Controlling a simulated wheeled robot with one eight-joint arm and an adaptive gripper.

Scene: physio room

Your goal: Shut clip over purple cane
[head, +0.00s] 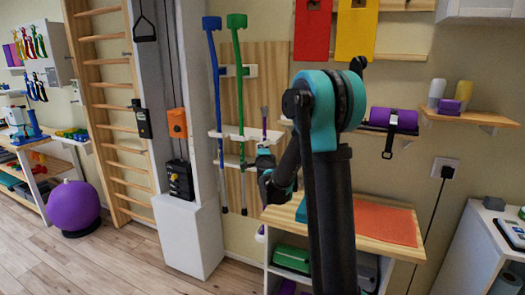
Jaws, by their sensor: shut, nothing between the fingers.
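A short stretch of thin purple shaft, which I take to be the purple cane (264,126), shows upright against the wall. It has a dark grey part at its top. Its lower length is hidden behind my gripper and arm. My gripper (264,150) is shut and empty at the end of my arm, just below this visible stretch. Whether it touches the cane cannot be told. A white rack rail (232,132) runs across the wooden panel at this height. The clip over the purple cane is too small and covered to make out, so its state is unclear.
A blue cane (217,100) and a green cane (240,110) stand upright in the rack to the left. A wooden-topped cabinet (385,222) with an orange mat stands below right. A white pillar (188,235) with pulley gear stands left. The floor at left is mostly clear.

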